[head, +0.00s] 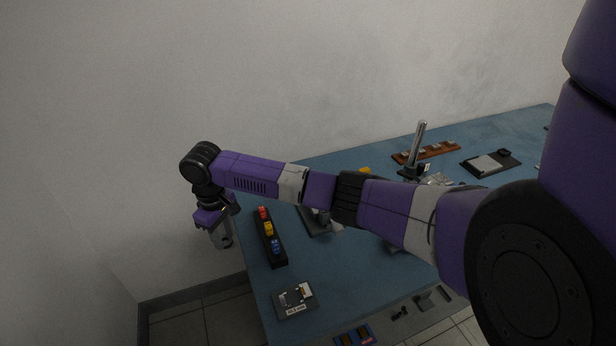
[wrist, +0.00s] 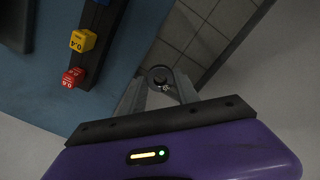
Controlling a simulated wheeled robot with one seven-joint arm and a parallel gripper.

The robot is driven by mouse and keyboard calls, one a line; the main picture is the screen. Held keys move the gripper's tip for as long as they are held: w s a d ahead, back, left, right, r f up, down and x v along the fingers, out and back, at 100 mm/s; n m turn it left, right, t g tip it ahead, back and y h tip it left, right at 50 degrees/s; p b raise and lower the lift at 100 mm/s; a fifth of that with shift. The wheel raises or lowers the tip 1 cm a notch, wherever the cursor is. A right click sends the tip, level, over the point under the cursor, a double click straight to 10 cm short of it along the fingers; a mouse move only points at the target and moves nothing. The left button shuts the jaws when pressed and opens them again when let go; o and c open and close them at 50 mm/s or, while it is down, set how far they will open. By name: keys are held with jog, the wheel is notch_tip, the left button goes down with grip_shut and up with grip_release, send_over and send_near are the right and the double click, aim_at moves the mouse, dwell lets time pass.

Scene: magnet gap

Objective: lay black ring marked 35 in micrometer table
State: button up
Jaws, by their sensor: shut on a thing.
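My gripper (wrist: 160,88) is shut on a small black ring (wrist: 159,75), seen at the fingertips in the wrist view. A small mark on the ring is too small to read. In the head view my gripper (head: 222,238) hangs off the left edge of the blue table, fingers down, and the ring is not clear there. I cannot tell for sure which fixture is the micrometer table. A dark-based device (head: 317,222) stands near the middle left of the table, partly hidden behind my arm.
A black rack (head: 278,259) with red, yellow and blue blocks lies along the left edge of the blue table (head: 255,287). A labelled grey tray (head: 290,309) is at the front corner. A wooden rack (head: 440,149), a metal post (head: 416,143) and a black plate (head: 507,160) stand farther back.

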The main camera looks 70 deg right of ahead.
jog(key=shift+m, duration=0.8)
jog(key=s+d+r, duration=0.2)
jog(key=s+d, duration=0.5)
jog(key=s+d+r+p, duration=0.1)
jog(key=s+d+r, duration=0.1)
jog(key=s+d, duration=0.5)
jog(key=s+d+r+p, duration=0.1)
jog(key=s+d+r, duration=0.1)
jog(key=s+d, duration=0.5)
jog(key=shift+d+r, duration=0.1)
jog(key=shift+d, duration=0.75)
jog(key=shift+r+p, duration=0.1)
jog(key=shift+p, duration=0.3)
jog(key=shift+f+b, duration=1.35)
jog(key=shift+f, duration=1.55)
jog(key=shift+f, duration=0.15)
jog(key=o, duration=1.3)
jog(key=c, duration=0.5)
